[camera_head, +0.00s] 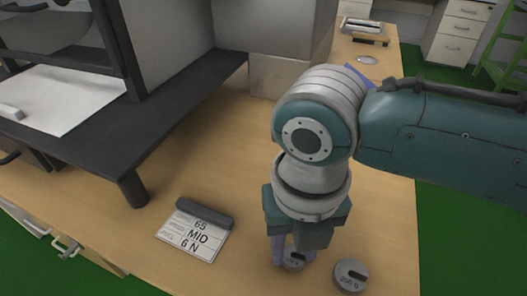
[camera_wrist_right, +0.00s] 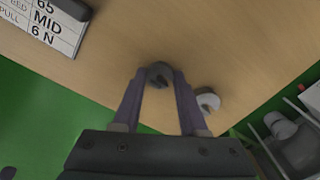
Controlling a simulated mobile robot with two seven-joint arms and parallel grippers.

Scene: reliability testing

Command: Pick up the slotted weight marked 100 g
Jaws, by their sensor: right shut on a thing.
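A small grey slotted weight (camera_head: 293,261) is between the fingers of my right gripper (camera_head: 292,257) near the front of the wooden table. Its marking is partly covered and too small to read surely. In the right wrist view the same weight (camera_wrist_right: 159,72) sits between the two fingertips of the gripper (camera_wrist_right: 160,82), which is shut on it. I cannot tell whether it is clear of the table. A second, larger-looking slotted weight (camera_head: 350,275) lies flat to the right, apart from the gripper; it also shows in the wrist view (camera_wrist_right: 208,101). My left gripper is not in view.
A sign card reading "65 MID 6 N" (camera_head: 193,238) stands left of the gripper. A black bench frame with a leg (camera_head: 133,188) is further left. A grey box (camera_head: 280,77) stands behind my arm. The table's right edge drops to a green floor (camera_head: 450,240).

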